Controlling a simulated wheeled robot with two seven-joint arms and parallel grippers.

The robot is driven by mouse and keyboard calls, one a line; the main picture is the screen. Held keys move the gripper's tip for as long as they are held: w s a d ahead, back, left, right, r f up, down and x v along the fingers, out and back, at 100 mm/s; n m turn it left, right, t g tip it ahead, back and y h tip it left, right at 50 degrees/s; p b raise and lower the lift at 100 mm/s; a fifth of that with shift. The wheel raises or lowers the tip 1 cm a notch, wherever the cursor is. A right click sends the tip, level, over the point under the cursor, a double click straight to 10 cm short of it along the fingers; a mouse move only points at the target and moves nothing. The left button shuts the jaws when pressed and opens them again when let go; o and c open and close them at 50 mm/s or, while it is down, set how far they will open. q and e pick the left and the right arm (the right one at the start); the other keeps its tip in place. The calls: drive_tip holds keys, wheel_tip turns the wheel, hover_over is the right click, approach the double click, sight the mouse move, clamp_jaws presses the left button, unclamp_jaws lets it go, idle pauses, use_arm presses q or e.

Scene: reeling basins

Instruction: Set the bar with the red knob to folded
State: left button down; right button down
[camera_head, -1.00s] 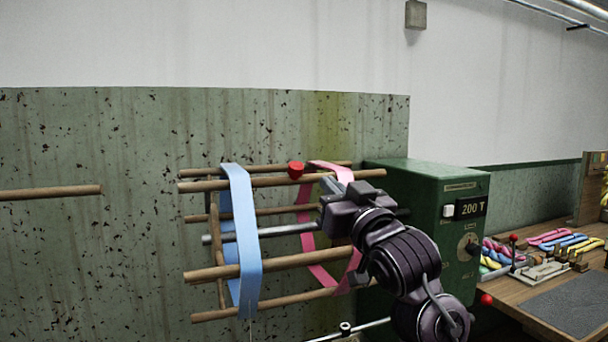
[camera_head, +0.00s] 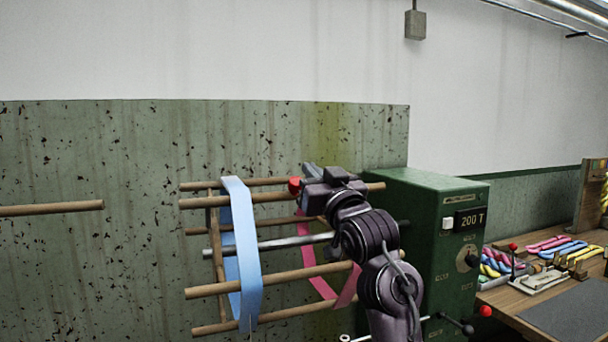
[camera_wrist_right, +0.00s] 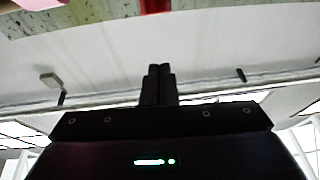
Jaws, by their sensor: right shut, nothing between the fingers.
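The red knob (camera_head: 295,186) sits on the upper front wooden bar (camera_head: 275,195) of a reel. A blue band (camera_head: 243,250) and a pink band (camera_head: 318,287) loop around the reel's bars. My right gripper (camera_head: 308,169) is just right of the knob and rises past the top bars, partly hiding the pink band. I cannot tell whether it touches the knob or bar. In the right wrist view its fingers (camera_wrist_right: 159,84) are shut and empty, with part of the red knob (camera_wrist_right: 155,6) at the top edge. My left gripper is not in view.
A green machine box (camera_head: 430,240) reading 200 T stands right of the reel. A wooden table (camera_head: 520,300) with coloured skeins (camera_head: 555,246) is farther right. Another wooden bar (camera_head: 50,208) juts in at the left. A speckled green wall panel (camera_head: 110,150) is behind.

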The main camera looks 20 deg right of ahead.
sight(295, 189)
use_arm(q)
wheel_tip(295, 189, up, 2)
drive_tip(key=shift+p, duration=0.7)
use_arm(e)
drive_tip(key=w+f, duration=0.1)
drive_tip(key=w, duration=0.1)
drive_tip(key=w+f, duration=0.1)
drive_tip(key=w, duration=0.1)
drive_tip(key=shift+a+f, duration=0.3)
